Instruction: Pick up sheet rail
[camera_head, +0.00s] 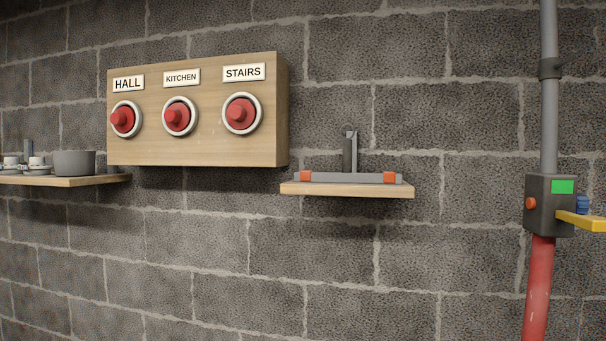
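A long, low grey bar with orange blocks near both ends, which looks like the sheet rail (347,178), lies along the small wooden shelf (347,190) right of centre. A dark upright piece with a lighter grey edge (351,152) rises at the middle of the bar. I cannot tell whether it is joined to the bar or stands behind it. My gripper is not in view.
A wooden board (200,149) with several labels and red knobs hangs upper left. A left shelf (80,182) holds a grey pot (75,163) and small cups. At right, a dark box (540,205) with a yellow lever (582,221) sits on a pipe. Wall below is bare.

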